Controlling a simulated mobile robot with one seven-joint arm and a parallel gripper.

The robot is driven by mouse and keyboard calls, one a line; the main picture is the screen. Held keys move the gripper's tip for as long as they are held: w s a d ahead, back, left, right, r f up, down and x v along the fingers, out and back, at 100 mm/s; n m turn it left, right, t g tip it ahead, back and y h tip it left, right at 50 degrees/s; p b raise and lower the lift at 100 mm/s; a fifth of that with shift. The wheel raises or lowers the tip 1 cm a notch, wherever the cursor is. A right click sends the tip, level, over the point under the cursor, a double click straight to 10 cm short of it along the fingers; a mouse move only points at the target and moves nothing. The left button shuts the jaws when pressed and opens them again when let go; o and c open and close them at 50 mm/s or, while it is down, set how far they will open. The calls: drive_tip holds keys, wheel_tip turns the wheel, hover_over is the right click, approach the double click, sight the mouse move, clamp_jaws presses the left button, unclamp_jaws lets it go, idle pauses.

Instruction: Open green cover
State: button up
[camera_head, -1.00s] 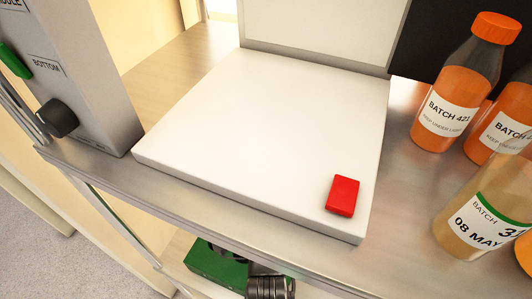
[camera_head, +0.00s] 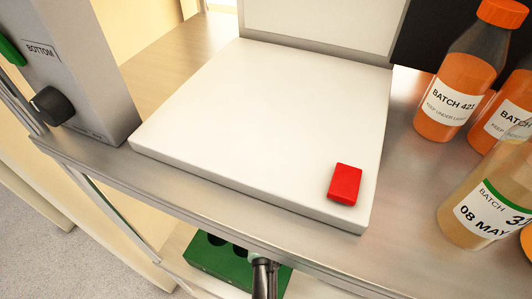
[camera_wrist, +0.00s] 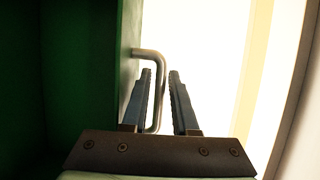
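In the wrist view a dark green panel (camera_wrist: 75,75) fills the left side. A bent metal handle (camera_wrist: 159,75) stands out from its edge. My gripper (camera_wrist: 161,73) has its two dark fingers apart, one on each side of the handle. I cannot tell whether either finger touches it. In the head view a green box (camera_head: 208,262) with dark round openings in its top shows below the shelf edge. Part of my arm covers its right portion. I cannot tell from the head view how the cover stands.
A metal shelf (camera_head: 400,180) lies above the green box, with a white plate (camera_head: 260,120) and a red block (camera_head: 345,184) on it. Orange bottles (camera_head: 452,85) and a paler bottle (camera_head: 478,215) stand at the right. A grey panel with a black knob (camera_head: 52,106) is at the left.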

clamp_jaws()
idle(1.4)
